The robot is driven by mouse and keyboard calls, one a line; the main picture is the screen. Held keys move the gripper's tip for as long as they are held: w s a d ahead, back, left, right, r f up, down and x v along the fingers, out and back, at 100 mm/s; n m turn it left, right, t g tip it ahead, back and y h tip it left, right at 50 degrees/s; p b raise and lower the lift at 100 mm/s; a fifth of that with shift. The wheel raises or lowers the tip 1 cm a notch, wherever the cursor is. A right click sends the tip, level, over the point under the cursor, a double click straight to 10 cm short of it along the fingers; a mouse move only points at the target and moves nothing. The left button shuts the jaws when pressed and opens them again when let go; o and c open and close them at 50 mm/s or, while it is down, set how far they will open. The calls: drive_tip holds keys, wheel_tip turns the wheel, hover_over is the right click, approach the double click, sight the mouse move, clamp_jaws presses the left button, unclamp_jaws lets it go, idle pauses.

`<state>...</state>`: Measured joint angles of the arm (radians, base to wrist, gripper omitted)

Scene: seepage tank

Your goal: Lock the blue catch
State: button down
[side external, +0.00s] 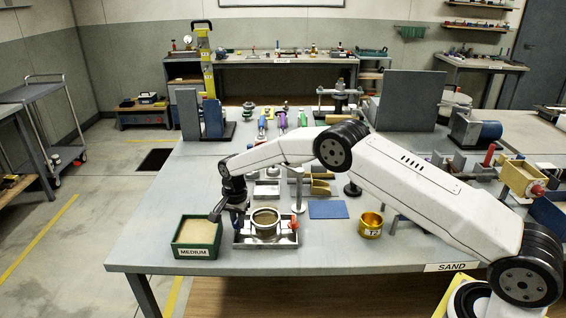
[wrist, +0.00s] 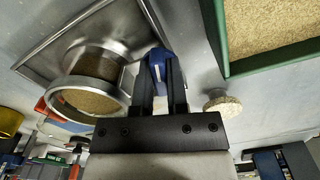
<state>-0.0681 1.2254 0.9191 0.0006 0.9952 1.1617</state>
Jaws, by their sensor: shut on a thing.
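The blue catch (wrist: 157,62) stands at the side of the metal tray (wrist: 165,22), close beside the round vessel. My gripper (wrist: 161,80) is shut on the catch, one dark finger on each side of it. The metal vessel (wrist: 80,82) holds sand and has a wide bright rim. In the side external view my gripper (side external: 238,222) points down at the tray's left end, beside the vessel (side external: 265,231). There the catch is mostly hidden by the gripper. I cannot tell whether the catch is locked.
A green sand box marked MEDIUM (side external: 197,253) stands just left of the tray. A round sandy-topped knob (wrist: 222,103) is close beside my gripper. A red knob (side external: 293,225) is at the tray's right end. A yellow cup (side external: 371,229) and blue mat (side external: 328,209) lie farther right.

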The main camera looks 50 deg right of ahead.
drive_tip(key=m, duration=0.3)
drive_tip(key=shift+m, duration=0.4)
drive_tip(key=m, duration=0.3)
drive_tip(key=shift+m, duration=0.4)
drive_tip(key=m, duration=0.6)
drive_tip(key=shift+m, duration=0.4)
drive_tip(key=c, duration=1)
unclamp_jaws()
drive_tip(key=shift+r, duration=0.1)
drive_tip(key=shift+r, duration=3.9)
